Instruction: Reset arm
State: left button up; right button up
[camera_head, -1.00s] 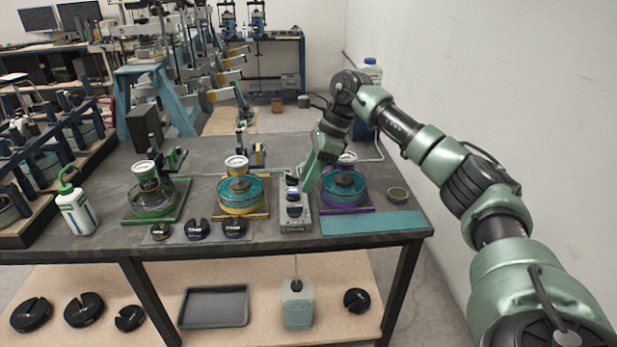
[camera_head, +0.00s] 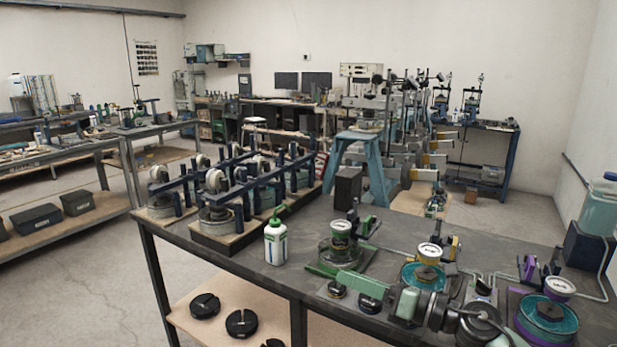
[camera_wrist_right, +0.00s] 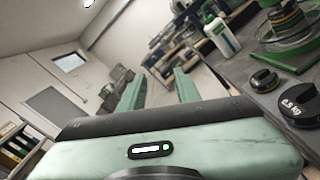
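My right arm comes into the head view from the lower right, with its wrist low over the front of the dark bench (camera_head: 300,235). The right gripper (camera_head: 345,283) points left there, just above the front row of black weights. In the right wrist view, the two green fingers of this gripper (camera_wrist_right: 157,88) stand apart with nothing between them. The bench edge and a black weight marked 0.5 kg (camera_wrist_right: 291,104) lie to their right. My left gripper is in neither view.
A white bottle with a green cap (camera_head: 275,240) stands left of the right gripper. Open floor lies left of the bench.

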jog(key=s+d+f+m+t+h, duration=0.1)
jog(key=s+d+f+m+h, duration=0.35)
jog(key=m, duration=0.65)
jog(key=s+d+f+m+t+h, duration=0.25)
jog(key=f+m+h, duration=0.35)
jog(key=m, duration=0.4)
jog(key=s+d+f+m+t+h, duration=0.1)
jog(key=s+d+f+m+h, duration=0.4)
jog(key=m, duration=0.6)
jog(key=s+f+m+g, duration=0.3)
jog(key=s+f+g, duration=0.25)
jog(key=s, duration=0.65)
jog(key=s+f+m+g, duration=0.4)
jog(key=s+f+g, duration=0.15)
jog(key=s, duration=0.55)
notch_tip(320, 180, down, 28)
jog(key=s, duration=0.3)
jog(key=s+d+f+g, duration=0.2)
jog(key=s+f, duration=1.3)
jog(key=s, duration=0.1)
jog(key=shift+f+n, duration=0.2)
jog(key=shift+n, duration=0.1)
